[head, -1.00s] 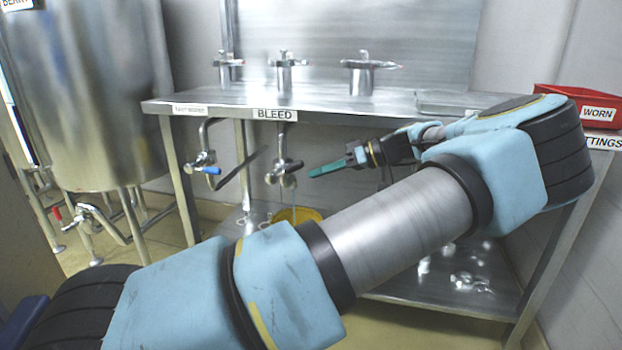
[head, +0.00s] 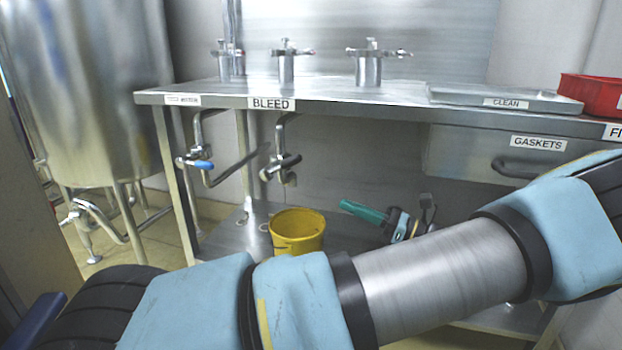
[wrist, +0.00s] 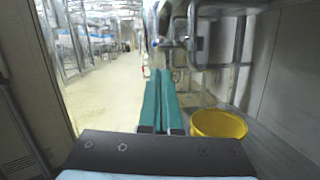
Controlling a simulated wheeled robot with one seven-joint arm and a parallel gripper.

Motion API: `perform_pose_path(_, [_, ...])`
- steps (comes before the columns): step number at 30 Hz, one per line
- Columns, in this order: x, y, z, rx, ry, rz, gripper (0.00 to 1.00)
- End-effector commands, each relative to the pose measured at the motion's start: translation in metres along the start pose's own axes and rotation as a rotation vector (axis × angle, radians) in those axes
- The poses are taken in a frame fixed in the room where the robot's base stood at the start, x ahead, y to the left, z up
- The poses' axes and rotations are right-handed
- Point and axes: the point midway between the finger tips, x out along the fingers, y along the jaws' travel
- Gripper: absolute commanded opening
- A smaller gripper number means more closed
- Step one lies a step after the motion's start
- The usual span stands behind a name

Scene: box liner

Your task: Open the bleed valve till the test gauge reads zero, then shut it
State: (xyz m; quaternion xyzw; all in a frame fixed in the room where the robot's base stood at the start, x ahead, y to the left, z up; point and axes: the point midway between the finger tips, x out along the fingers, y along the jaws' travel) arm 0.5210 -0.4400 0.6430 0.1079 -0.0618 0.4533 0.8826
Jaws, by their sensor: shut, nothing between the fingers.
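The bleed valve (head: 281,162) hangs on a bent steel pipe under the BLEED label (head: 271,104), with a dark handle at its front. No liquid stream shows below its spout. My gripper (head: 345,205) is shut and empty, its teal fingers together, below and right of the valve and apart from it. The closed fingers also show in the wrist view (wrist: 160,75). A yellow bucket (head: 297,232) stands on the lower shelf below the valve, left of my gripper. It also shows in the wrist view (wrist: 218,123). I cannot make out a gauge face or reading.
A blue-handled valve (head: 200,164) hangs left of the bleed valve. The steel table (head: 330,97) above carries several clamped fittings, a tray marked CLEAN (head: 505,101) and a red bin (head: 592,97). A GASKETS drawer (head: 480,155) hangs at right. A steel tank (head: 90,90) stands left.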

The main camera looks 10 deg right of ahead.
Motion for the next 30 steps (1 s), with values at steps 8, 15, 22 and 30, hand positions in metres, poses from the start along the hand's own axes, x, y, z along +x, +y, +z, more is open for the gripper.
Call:
perform_pose_path(8, [0.025, 0.001, -0.001, 0.035, -0.009, -0.001, 0.00])
perform_pose_path(15, [0.075, 0.001, -0.001, 0.033, -0.008, -0.001, 0.00])
perform_pose_path(22, [0.111, 0.000, 0.011, 0.029, -0.005, -0.003, 0.00])
perform_pose_path(30, [0.126, -0.001, 0.027, 0.032, -0.006, -0.004, 0.00])
